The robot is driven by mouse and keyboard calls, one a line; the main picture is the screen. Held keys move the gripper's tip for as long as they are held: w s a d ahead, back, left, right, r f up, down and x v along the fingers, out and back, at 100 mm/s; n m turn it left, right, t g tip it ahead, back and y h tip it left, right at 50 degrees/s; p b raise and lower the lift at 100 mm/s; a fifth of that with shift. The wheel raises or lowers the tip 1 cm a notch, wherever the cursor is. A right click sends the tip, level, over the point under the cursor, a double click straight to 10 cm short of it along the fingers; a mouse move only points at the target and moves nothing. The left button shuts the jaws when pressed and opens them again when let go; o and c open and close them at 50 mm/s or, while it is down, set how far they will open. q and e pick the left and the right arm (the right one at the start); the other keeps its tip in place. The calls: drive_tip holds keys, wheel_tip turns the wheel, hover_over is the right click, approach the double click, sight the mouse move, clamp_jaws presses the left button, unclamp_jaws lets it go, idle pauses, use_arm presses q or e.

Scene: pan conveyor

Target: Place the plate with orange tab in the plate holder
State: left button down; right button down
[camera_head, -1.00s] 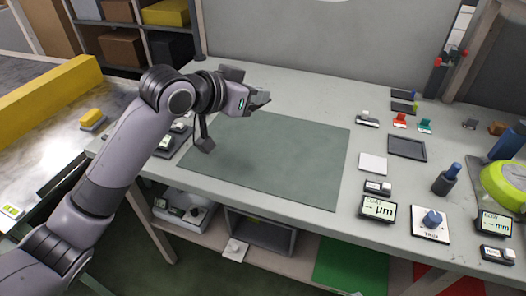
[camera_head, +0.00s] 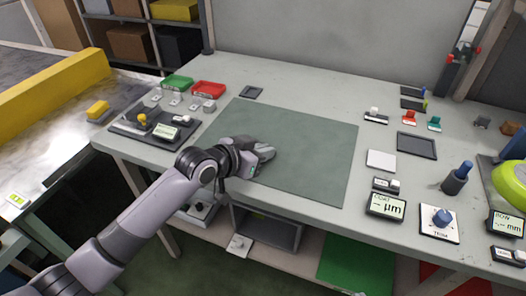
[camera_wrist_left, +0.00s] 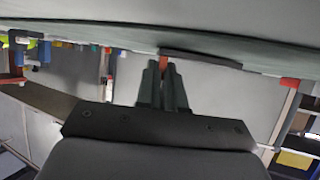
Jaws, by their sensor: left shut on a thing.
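My left gripper (camera_head: 266,152) is low over the green mat in the head view, its fingers pointing right. In the left wrist view its two dark fingers (camera_wrist_left: 163,84) are shut on a small orange tab (camera_wrist_left: 163,63). A thin dark grey plate edge (camera_wrist_left: 205,59) shows beyond the fingertips, beside the tab. In the head view the plate is hidden by the hand or too small to make out. A flat dark square frame (camera_head: 417,146) lies right of the mat; I cannot tell whether it is the plate holder. My right gripper is not in view.
The green mat (camera_head: 310,170) is otherwise clear. Red (camera_head: 208,90) and green (camera_head: 177,83) trays stand at the back left. A dark gauge tray (camera_head: 150,130) is left of the mat. Displays, a knob panel (camera_head: 439,222) and a blue-topped post (camera_head: 457,178) stand at the right.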

use_arm(q)
drive_tip(key=shift+f, duration=0.1)
drive_tip(key=c, duration=1.3)
unclamp_jaws()
drive_tip(key=shift+o, duration=0.2)
